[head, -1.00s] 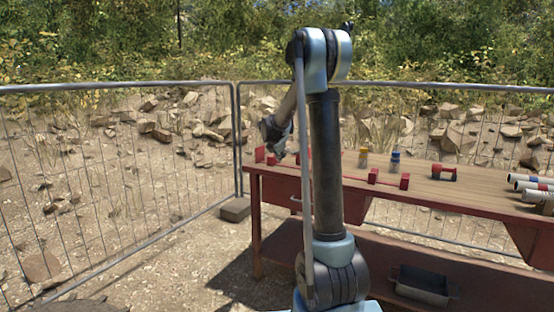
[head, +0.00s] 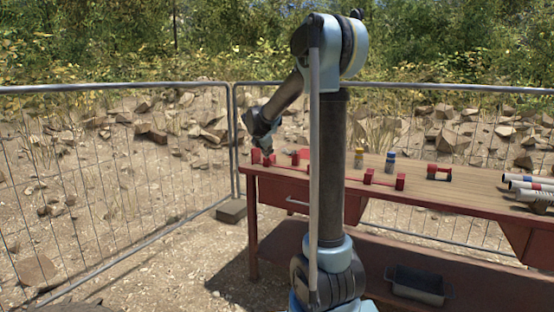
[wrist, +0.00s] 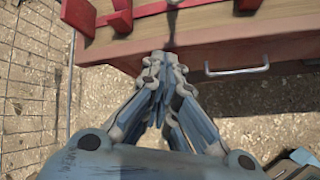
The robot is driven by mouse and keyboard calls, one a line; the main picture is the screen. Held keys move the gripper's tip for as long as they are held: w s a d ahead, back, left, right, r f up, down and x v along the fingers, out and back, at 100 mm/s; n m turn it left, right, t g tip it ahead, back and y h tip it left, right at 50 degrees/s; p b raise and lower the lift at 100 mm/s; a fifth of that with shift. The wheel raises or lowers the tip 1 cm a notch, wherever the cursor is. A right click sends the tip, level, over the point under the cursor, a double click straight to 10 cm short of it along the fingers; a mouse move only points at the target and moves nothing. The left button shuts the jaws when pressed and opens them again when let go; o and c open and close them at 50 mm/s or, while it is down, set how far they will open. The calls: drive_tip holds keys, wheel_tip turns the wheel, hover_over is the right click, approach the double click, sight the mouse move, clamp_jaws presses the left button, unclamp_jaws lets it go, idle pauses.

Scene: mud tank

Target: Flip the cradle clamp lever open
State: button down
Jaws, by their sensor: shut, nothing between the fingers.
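A red cradle (head: 256,156) stands at the left end of the workbench in the head view. In the wrist view its red end block (wrist: 79,15) and a red upright piece (wrist: 122,18) show at the top left. A red bar (wrist: 158,8) runs right from them; I cannot tell for certain which part is the clamp lever. My gripper (wrist: 165,58) is shut and empty, its fingertips pointing at the bench's front edge, apart from the red parts in the wrist view. In the head view my gripper (head: 266,148) hangs close by the cradle, its tips hard to make out.
The workbench (head: 430,189) has a drawer handle (wrist: 236,71) on its front. A second red cradle (head: 384,179), yellow and blue small cylinders (head: 391,161), a red-and-black piece (head: 440,173) and pipes (head: 525,187) lie farther right. A wire fence (head: 120,190) stands behind and left.

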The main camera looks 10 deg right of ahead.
idle(0.3)
drive_tip(key=w+d+f, duration=0.4)
drive_tip(key=w+d, duration=0.1)
drive_tip(key=w, duration=0.1)
drive_tip(key=shift+w+d, duration=0.2)
drive_tip(key=shift+w, duration=0.15)
idle(0.4)
drive_tip(key=shift+a+r, duration=0.1)
drive_tip(key=shift+r, duration=0.05)
